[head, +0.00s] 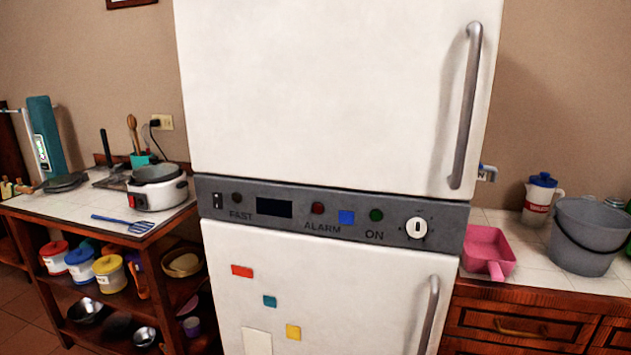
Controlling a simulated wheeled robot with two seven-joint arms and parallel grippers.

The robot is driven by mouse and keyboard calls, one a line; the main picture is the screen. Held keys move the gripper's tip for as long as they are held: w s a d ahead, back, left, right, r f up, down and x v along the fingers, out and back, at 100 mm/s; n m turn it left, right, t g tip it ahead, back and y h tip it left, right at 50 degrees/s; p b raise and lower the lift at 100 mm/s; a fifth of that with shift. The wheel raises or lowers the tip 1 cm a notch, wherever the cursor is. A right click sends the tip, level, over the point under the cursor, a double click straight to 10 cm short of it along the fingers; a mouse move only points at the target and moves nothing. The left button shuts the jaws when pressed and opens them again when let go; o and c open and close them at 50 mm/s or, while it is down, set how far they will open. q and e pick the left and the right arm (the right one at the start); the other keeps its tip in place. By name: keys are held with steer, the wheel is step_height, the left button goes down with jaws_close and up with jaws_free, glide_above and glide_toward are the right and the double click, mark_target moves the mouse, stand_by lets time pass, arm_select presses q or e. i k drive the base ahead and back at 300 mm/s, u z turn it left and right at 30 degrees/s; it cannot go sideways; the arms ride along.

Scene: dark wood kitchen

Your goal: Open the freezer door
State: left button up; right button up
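A tall white fridge-freezer stands straight ahead in the head view. Its upper door (320,85) is shut and has a long grey vertical handle (466,105) near its right edge. Its lower door (345,300) looks shut and has a similar grey handle (428,315) at the right, cut off by the bottom of the picture. A grey control panel (330,213) with lights, a knob and the words FAST, ALARM and ON runs between the doors. Which door is the freezer is not marked. Neither of my grippers shows.
On the left, an open shelf unit with a tiled top (75,215) holds a white cooker (158,187), a blue spatula (122,223) and jars. On the right counter sit a pink scoop (488,250), a grey bucket (584,238) and a jug (541,200), close beside the fridge.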

mark_target(389, 97)
steer(key=u, duration=1.75)
steer(key=i, duration=1.1)
steer(key=z, duration=2.95)
